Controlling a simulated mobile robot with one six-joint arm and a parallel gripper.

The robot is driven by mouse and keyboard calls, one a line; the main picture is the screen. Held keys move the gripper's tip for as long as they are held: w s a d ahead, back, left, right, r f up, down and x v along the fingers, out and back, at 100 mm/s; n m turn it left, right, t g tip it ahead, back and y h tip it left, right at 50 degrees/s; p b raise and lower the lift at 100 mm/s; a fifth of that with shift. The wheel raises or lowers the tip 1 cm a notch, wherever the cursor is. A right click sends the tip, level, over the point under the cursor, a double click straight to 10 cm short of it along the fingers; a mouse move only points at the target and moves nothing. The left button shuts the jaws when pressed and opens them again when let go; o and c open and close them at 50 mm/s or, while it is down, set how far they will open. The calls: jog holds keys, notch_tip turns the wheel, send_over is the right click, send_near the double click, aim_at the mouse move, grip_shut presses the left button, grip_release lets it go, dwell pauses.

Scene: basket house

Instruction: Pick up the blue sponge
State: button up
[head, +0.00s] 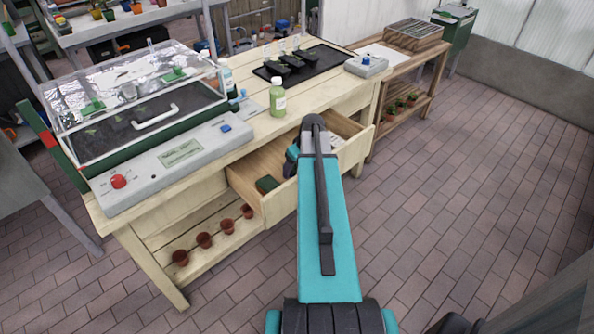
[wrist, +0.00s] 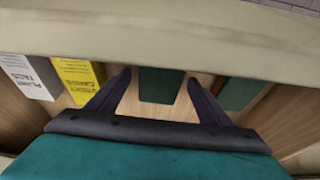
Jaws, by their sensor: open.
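My gripper (wrist: 159,80) is open above the inside of the pulled-out drawer (head: 247,193). In the wrist view, a dark green flat block (wrist: 161,88) shows between the two fingers, apart from both as far as I can see. A second dark green piece (wrist: 240,93) lies just right of the right finger. In the head view, one dark green block (head: 267,184) lies near the drawer's left front corner; my arm hides much of the drawer. I cannot make out a clearly blue sponge in either view.
A white box (wrist: 28,76) and a yellow box (wrist: 78,78) stand in the drawer left of my gripper. A pale drawer wall (wrist: 160,25) crosses the wrist view. A green-labelled bottle (head: 277,99) stands on the workbench (head: 305,96). The floor at right is clear.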

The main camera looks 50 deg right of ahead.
jog(key=shift+f, duration=0.25)
dwell(0.4)
jog(key=shift+c, duration=0.2)
jog(key=c, duration=1.1)
